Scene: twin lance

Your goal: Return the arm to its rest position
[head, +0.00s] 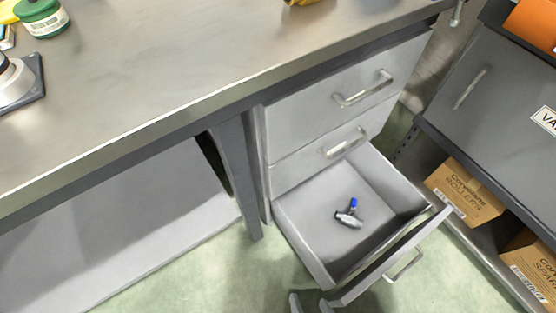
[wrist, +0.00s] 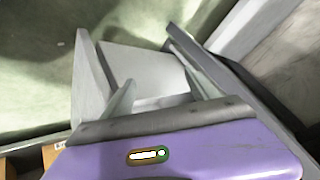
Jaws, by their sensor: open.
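My gripper (wrist: 150,82) shows in the wrist view, with its purple body along the bottom and its two fingers spread apart. It is open, with nothing seen between the fingers. In the head view, two grey tips at the bottom edge, by the open drawer's front, look like my gripper's fingers (head: 310,302). The rest of my arm is out of the head view. In the wrist view, a pale drawer-like interior (wrist: 145,65) lies beyond the fingers.
The bottom drawer (head: 300,228) is pulled open and holds a small metal fitting (head: 348,219) with a blue handle. Two shut drawers are above, under the workbench top (head: 230,55). A shelf with cardboard boxes (head: 465,192) stands right. Green floor (head: 190,285) is clear left of the drawer.

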